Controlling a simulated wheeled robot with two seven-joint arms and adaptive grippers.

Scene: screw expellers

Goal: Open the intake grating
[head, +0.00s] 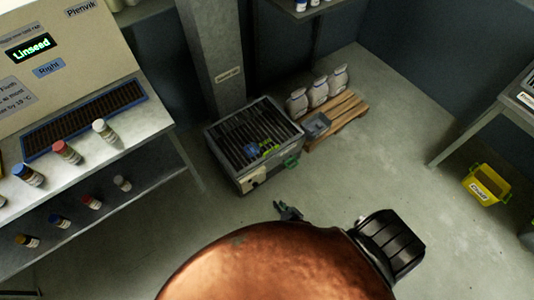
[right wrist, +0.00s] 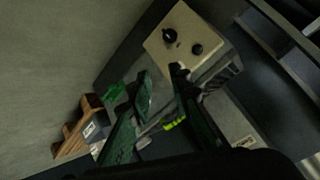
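The intake (head: 243,180) is a grey box on the floor, with a grating (head: 232,142) of dark parallel bars lying flat across its top. Small blue (head: 250,149) and yellow-green (head: 269,147) items show at the grating. A green part (head: 291,162) is at the box's right corner. A beige panel with two black knobs is on the near side and shows in the right wrist view (right wrist: 183,45). My right gripper (head: 288,211) is in front of the intake, apart from it. Its fingers (right wrist: 162,78) are spread and empty. My left gripper is out of view.
A wooden pallet (head: 345,118) with white sacks (head: 318,92) and a small grey box (head: 317,125) adjoins the intake's right. A bench (head: 150,115) with bottles stands left. A yellow bin (head: 486,185) is far right. The floor between is clear.

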